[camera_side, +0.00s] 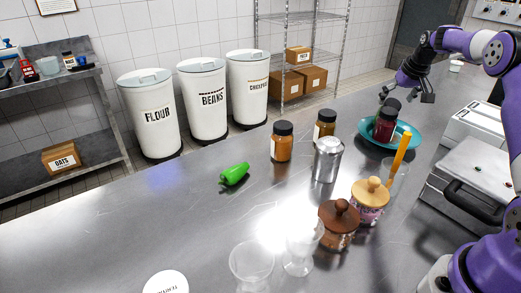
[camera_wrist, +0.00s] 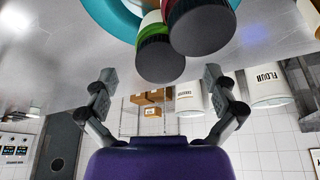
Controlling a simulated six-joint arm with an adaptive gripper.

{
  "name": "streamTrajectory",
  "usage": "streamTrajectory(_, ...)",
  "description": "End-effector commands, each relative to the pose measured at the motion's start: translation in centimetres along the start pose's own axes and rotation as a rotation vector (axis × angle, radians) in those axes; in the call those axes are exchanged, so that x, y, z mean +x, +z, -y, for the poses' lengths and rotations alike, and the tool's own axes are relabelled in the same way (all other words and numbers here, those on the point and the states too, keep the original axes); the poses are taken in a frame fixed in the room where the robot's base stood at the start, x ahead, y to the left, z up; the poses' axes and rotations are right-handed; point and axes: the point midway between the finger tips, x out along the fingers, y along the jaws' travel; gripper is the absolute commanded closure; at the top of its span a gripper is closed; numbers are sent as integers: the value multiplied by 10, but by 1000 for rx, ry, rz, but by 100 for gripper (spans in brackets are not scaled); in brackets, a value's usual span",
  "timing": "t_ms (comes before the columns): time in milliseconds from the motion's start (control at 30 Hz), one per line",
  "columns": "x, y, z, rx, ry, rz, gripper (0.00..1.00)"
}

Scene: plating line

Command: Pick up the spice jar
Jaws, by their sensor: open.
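Several black-lidded jars could be the spice jar; I cannot tell which is meant. In the side view, an orange-brown jar (camera_side: 282,148) and a similar jar (camera_side: 321,133) stand on the counter. A dark red jar (camera_side: 383,130) stands at the teal plate (camera_side: 412,147), with another black lid (camera_side: 393,103) just behind it. The wrist view is upside down and shows two black lids close together, one on a red jar (camera_wrist: 181,9), one on a jar with green (camera_wrist: 151,18). My gripper (camera_side: 406,97) is open and empty above the plate's far side; its fingers (camera_wrist: 158,76) are spread apart.
A metal shaker (camera_side: 328,160), two wooden-lidded jars (camera_side: 338,236) (camera_side: 369,208), a glass with an orange utensil (camera_side: 402,154) and clear glasses (camera_side: 252,264) crowd the counter's middle. A green pepper (camera_side: 234,174) lies left. The counter's left part is mostly clear.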

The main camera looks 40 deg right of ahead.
Motion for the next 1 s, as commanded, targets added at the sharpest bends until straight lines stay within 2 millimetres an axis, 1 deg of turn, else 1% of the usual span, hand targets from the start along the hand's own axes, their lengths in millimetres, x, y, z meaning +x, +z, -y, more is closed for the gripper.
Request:
streamTrajectory(67,8,1,0,-1,-1,2,0)
streamTrajectory(200,30,3,1,-2,-2,4,0)
streamTrajectory(333,48,3,1,-1,-1,2,0)
streamTrajectory(433,54,3,1,-1,-1,1,0)
streamTrajectory(633,54,3,0,-1,-1,0,0)
streamTrajectory(667,54,3,0,-1,-1,0,15)
streamTrajectory(700,54,3,0,-1,-1,1,35)
streamTrajectory(767,54,3,0,-1,-1,1,65)
streamTrajectory(800,54,3,0,-1,-1,1,84)
streamTrajectory(933,53,3,1,-1,-1,0,84)
streamTrajectory(967,54,3,1,-1,-1,1,86)
streamTrajectory(1000,54,3,1,-1,-1,1,86)
